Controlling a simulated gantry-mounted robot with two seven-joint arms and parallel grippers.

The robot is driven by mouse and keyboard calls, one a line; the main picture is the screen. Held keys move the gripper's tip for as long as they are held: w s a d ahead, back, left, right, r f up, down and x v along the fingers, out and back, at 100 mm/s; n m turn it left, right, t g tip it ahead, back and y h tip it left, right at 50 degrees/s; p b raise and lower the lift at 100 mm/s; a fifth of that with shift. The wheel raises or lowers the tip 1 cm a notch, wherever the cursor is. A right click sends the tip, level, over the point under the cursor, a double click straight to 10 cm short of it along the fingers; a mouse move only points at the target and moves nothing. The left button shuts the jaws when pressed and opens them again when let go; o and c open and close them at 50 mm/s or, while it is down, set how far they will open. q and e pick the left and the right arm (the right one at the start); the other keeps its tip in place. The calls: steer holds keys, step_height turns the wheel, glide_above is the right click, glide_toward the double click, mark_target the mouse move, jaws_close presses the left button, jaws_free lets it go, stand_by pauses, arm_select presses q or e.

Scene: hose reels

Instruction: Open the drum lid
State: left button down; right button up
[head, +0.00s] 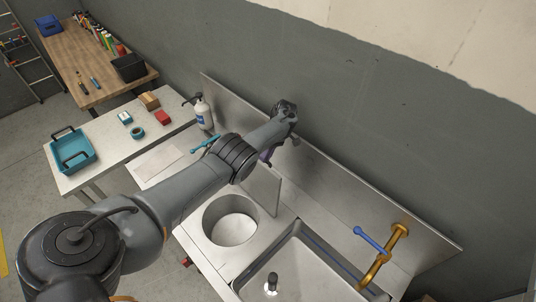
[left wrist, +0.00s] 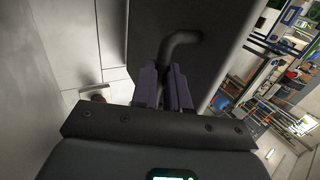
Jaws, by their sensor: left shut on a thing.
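The drum shows as a round opening (head: 232,222) in the steel counter in the head view. The drum lid (head: 263,188) is a flat grey panel standing steeply upright at the far right side of that opening; my arm hides part of it. In the left wrist view the lid (left wrist: 146,30) fills the top middle, with a dark bent handle (left wrist: 184,42) on it. My left gripper (left wrist: 167,86) has its purple fingers shut on this handle. In the head view the left gripper (head: 267,155) is partly hidden behind my wrist. My right gripper is not in view.
A sink (head: 290,265) with an orange tap (head: 382,255) and blue lever lies right of the opening. A steel backsplash (head: 345,212) runs along the wall. A pump bottle (head: 203,112) stands behind my arm. A side table holds a teal toolbox (head: 73,152) and small items.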

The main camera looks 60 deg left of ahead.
arm_select(q)
steer(key=shift+d+f, duration=0.1)
steer(key=shift+f, duration=0.1)
stand_by(0.3)
steer(key=c, duration=1.4)
jaws_free()
steer(key=shift+d, duration=0.1)
steer(key=shift+o, duration=1.4)
steer(key=shift+d, duration=0.1)
steer(key=w+d+r+p, duration=0.3)
steer(key=d+r+p, duration=0.7)
steer(key=d+r, duration=0.1)
steer(key=shift+w, duration=0.25)
